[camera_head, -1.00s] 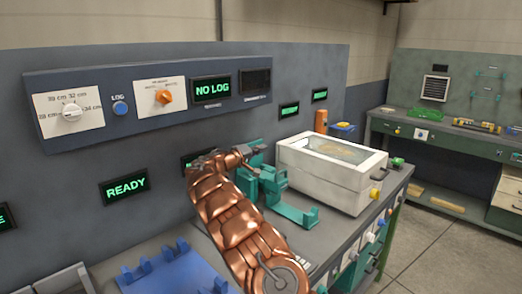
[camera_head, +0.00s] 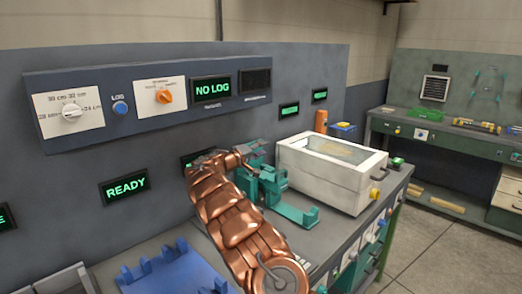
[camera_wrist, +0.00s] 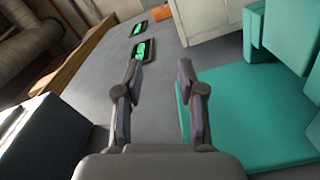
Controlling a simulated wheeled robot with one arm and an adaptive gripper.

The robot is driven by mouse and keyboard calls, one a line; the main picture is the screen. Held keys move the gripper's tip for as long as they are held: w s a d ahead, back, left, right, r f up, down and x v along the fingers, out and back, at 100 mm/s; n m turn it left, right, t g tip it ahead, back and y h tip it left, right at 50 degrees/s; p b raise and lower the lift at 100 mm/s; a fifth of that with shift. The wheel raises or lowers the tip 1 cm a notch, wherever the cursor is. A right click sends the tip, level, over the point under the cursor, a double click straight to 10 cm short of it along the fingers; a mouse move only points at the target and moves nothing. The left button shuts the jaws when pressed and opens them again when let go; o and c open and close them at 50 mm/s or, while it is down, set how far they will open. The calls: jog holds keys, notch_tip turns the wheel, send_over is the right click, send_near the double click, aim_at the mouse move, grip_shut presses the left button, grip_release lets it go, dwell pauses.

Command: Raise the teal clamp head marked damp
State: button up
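The teal clamp fixture (camera_head: 297,213) stands on the bench to the left of the white box, with an upright part and a low cradle. In the wrist view, a flat teal plate (camera_wrist: 250,125) and teal blocks (camera_wrist: 268,32) fill the right side. My gripper (camera_wrist: 158,82) is open, its two fingers apart with only grey surface showing between them. The right finger overlaps the left edge of the teal plate in the picture; I cannot tell whether they touch. In the head view, my copper arm hides part of the fixture. No "damp" mark is legible.
A white lidded box (camera_head: 325,182) stands right of the teal fixture. A blue cradle (camera_head: 172,270) lies at the front left. The grey back panel carries a READY display (camera_head: 125,187) and a NO LOG display (camera_head: 211,88). A green bench (camera_head: 450,141) stands at the far right.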

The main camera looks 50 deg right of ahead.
jog(key=w+a, duration=0.1)
jog(key=a, duration=1.1)
jog(key=shift+w, duration=0.3)
